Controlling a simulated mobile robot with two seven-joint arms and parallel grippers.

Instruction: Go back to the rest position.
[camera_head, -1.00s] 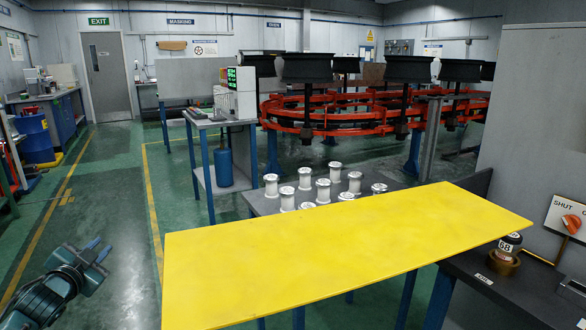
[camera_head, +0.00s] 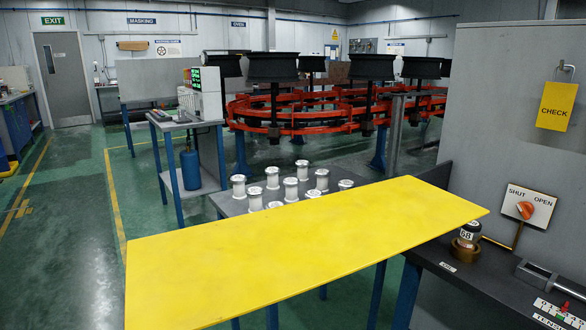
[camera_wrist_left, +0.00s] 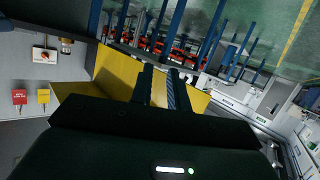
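My left gripper (camera_wrist_left: 160,88) shows only in the left wrist view. Its two dark fingers stand apart with a gap between them, and nothing is held in the gap. The yellow board (camera_wrist_left: 118,72) shows behind and between the fingers, at some distance. In the head view neither gripper is in the picture, and my right gripper is not seen in any view.
The yellow board (camera_head: 300,250) spans the front in the head view. Several white spindles (camera_head: 291,189) stand on a grey table behind it. A grey cabinet (camera_head: 510,110) with a SHUT/OPEN switch (camera_head: 526,209) is at right. The green floor at left (camera_head: 70,230) is clear.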

